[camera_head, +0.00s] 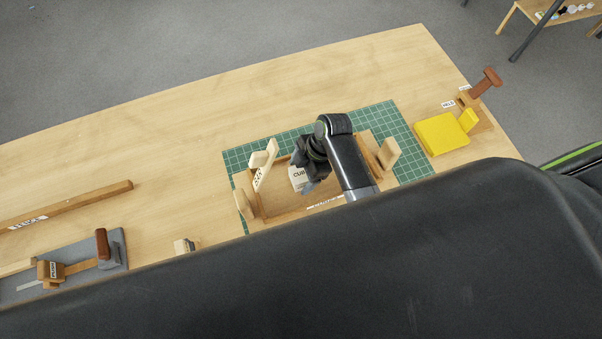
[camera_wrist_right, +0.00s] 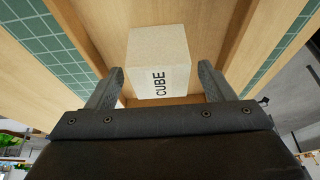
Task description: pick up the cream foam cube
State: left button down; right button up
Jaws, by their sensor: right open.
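The cream foam cube (camera_wrist_right: 160,55), labelled "CUBE", sits in a wooden tray (camera_head: 283,212) on a green cutting mat. In the right wrist view my right gripper (camera_wrist_right: 161,82) is open, with one finger on each side of the cube's near part and gaps visible on both sides. In the head view the cube (camera_head: 298,180) is partly hidden by my right gripper (camera_head: 305,170), which reaches in over the tray. My left gripper is not in view.
Pale wooden pieces (camera_head: 266,163) stand at the tray's left side, and another (camera_head: 388,153) at its right. A yellow block (camera_head: 441,134) lies right of the green mat (camera_head: 402,125). A grey board (camera_head: 115,245) with wooden parts lies at left. The back of the table is clear.

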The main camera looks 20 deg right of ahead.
jog(key=shift+x, duration=1.05)
jog(key=shift+c, duration=0.2)
jog(key=c, duration=1)
jog(key=shift+r, duration=0.1)
